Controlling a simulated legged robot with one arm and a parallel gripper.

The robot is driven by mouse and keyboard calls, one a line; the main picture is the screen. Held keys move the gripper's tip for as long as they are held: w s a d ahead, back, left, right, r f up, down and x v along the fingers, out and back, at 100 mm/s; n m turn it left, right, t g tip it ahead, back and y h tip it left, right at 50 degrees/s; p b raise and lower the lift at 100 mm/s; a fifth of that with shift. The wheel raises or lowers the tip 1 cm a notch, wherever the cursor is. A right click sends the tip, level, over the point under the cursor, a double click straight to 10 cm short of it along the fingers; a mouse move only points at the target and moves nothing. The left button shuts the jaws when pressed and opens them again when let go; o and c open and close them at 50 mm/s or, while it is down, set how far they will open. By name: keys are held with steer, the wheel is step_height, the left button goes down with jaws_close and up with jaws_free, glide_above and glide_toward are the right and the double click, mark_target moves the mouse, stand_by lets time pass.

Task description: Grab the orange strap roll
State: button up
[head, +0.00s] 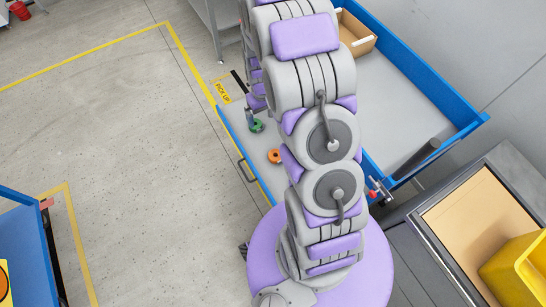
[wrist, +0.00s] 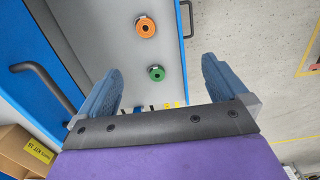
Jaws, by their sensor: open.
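The orange strap roll (head: 274,156) lies on the grey bed of a blue-edged cart, just left of my arm in the head view. In the wrist view the orange strap roll (wrist: 146,27) shows as a ring with a dark centre, beyond and between my fingers. A green roll (wrist: 156,73) lies close to it and also shows in the head view (head: 257,126). My gripper (wrist: 162,80) is open and empty, its two blue-grey fingers wide apart. It is apart from both rolls. In the head view my arm hides the gripper.
The blue cart rim (head: 425,67) and a dark handle (wrist: 45,82) border the bed. A cardboard box (head: 355,35) sits at the cart's far end. A yellow bin (head: 518,272) stands on a bench at lower right. Open floor with yellow lines lies to the left.

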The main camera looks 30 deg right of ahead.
glide_above(275, 155)
step_height(275, 155, down, 11)
steer(key=shift+t, duration=0.3)
steer(key=f+b, duration=0.1)
steer(key=f, duration=0.6)
steer(key=a+f+b, duration=0.1)
steer(key=f, duration=1.3)
steer(key=shift+w+a+f+b, duration=0.15)
steer(key=shift+w+f+b, duration=0.1)
steer(key=shift+b, duration=0.15)
steer(key=shift+f, duration=0.4)
steer(key=shift+d+f, duration=0.3)
steer(key=shift+d, duration=0.5)
steer(key=f, duration=0.1)
steer(key=f+b, duration=0.1)
steer(key=f, duration=0.1)
steer(key=f+b, duration=0.1)
steer(key=f, duration=0.1)
steer(key=shift+s+a, duration=0.2)
steer(key=shift+a, duration=0.2)
steer(key=shift+d, duration=0.7)
steer(key=c, duration=0.5)
steer(key=shift+a, duration=0.45)
steer(key=c, duration=0.4)
steer(key=shift+c, duration=1)
